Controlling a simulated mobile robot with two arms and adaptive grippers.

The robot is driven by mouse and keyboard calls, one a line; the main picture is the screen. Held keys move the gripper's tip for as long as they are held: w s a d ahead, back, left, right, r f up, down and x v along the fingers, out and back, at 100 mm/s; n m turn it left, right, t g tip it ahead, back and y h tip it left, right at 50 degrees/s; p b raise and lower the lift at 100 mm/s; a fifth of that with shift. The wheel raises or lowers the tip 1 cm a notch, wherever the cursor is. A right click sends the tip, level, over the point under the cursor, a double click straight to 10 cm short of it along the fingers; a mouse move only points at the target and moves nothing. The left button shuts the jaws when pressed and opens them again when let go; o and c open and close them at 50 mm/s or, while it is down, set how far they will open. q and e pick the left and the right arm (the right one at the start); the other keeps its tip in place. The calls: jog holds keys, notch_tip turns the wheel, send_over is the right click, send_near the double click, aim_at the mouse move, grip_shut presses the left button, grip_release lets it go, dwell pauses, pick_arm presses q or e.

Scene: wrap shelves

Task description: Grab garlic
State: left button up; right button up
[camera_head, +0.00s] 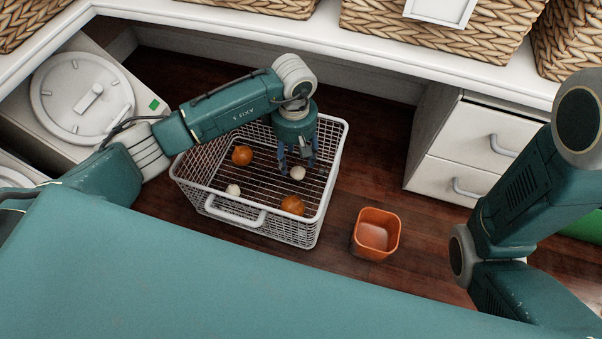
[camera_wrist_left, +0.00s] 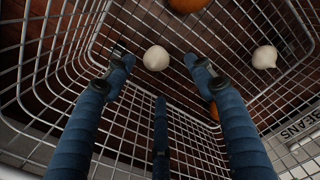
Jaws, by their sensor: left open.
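My left gripper (camera_head: 298,160) reaches down into a white wire basket (camera_head: 335,165) from above. Its blue fingers (camera_wrist_left: 158,90) are open and empty in the left wrist view. One garlic bulb (camera_head: 297,173) lies in the basket close beside the fingertips. It also shows in the left wrist view (camera_wrist_left: 156,58), just beyond the spread fingers and apart from them. A second garlic bulb (camera_head: 233,190) lies near the basket's front left; a white bulb also shows at the right of the left wrist view (camera_wrist_left: 264,57). My right gripper is out of the head view.
Two orange-brown onion-like items, one at the back left (camera_head: 242,155) and one at the front (camera_head: 292,205), lie in the basket. An orange square container (camera_head: 376,234) stands on the dark wood floor to the right. White drawers (camera_head: 463,150) stand beyond it.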

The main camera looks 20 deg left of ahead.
aim_at(298, 168)
pick_arm(q)
jog(key=shift+f+b, duration=0.3)
jog(key=shift+f, duration=0.65)
jog(key=f+b, duration=0.5)
jog(key=shift+w+d, duration=0.1)
jog(key=shift+d, duration=0.15)
jog(key=shift+r, duration=0.1)
jog(key=c, duration=1.2)
